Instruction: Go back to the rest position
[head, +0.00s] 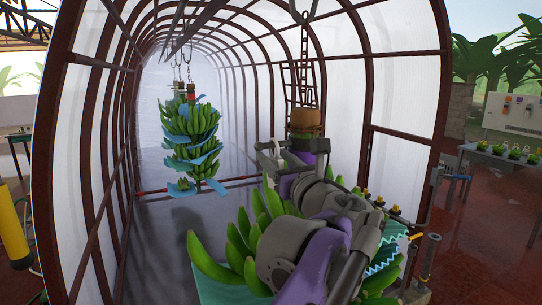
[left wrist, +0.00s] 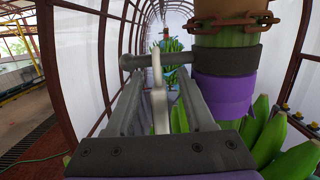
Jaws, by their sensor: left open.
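A green banana bunch (head: 245,240) hangs from a chain (head: 304,60) at centre right in the head view, largely hidden by my purple and grey arm. Its thick stem (head: 306,118) has a brown top, which also shows at the right of the left wrist view (left wrist: 228,10) with a rusty chain around it and dark and purple bands below. My left gripper (head: 272,160) is open beside the stem, to its left. In the left wrist view its fingers (left wrist: 158,62) point forward, with a pale upright piece between them. Whether it touches the stem is unclear. My right gripper is not in view.
Another banana bunch (head: 190,130) with blue sheets hangs farther back in the arched tunnel. Dark red frame ribs (head: 48,150) stand on both sides. The tunnel floor between the bunches looks clear.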

